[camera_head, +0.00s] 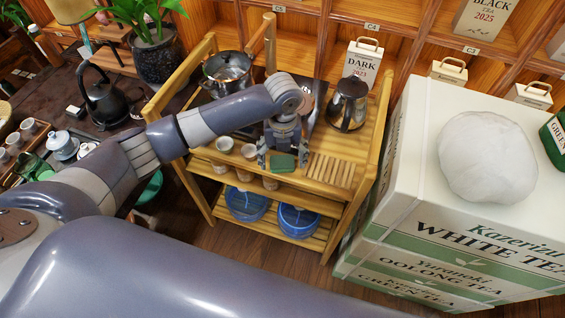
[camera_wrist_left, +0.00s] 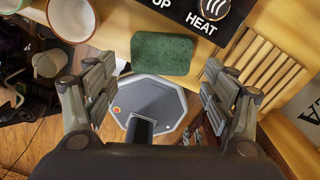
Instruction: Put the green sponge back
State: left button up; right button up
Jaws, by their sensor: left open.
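The green sponge (camera_head: 283,161) is at the front edge of the wooden cart's top shelf (camera_head: 315,180). In the left wrist view the sponge (camera_wrist_left: 162,54) lies flat beside a black panel marked HEAT (camera_wrist_left: 205,15), between the lines of the two fingers and ahead of them. My left gripper (camera_head: 277,155) points down over the cart's front edge. In the left wrist view the gripper (camera_wrist_left: 158,90) is spread wide with nothing between its fingers. My right gripper is out of view.
A glass kettle (camera_head: 347,103) and a steel pot (camera_head: 227,70) stand behind. Stacked tea boxes (camera_head: 420,190) rise right of the cart, with a white lump (camera_head: 487,155) on top.

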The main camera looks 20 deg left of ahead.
aim_at(283, 165)
pick_arm(q)
notch_tip(283, 165, up, 9)
jog(key=shift+b, duration=0.45)
jog(key=shift+f, duration=0.1)
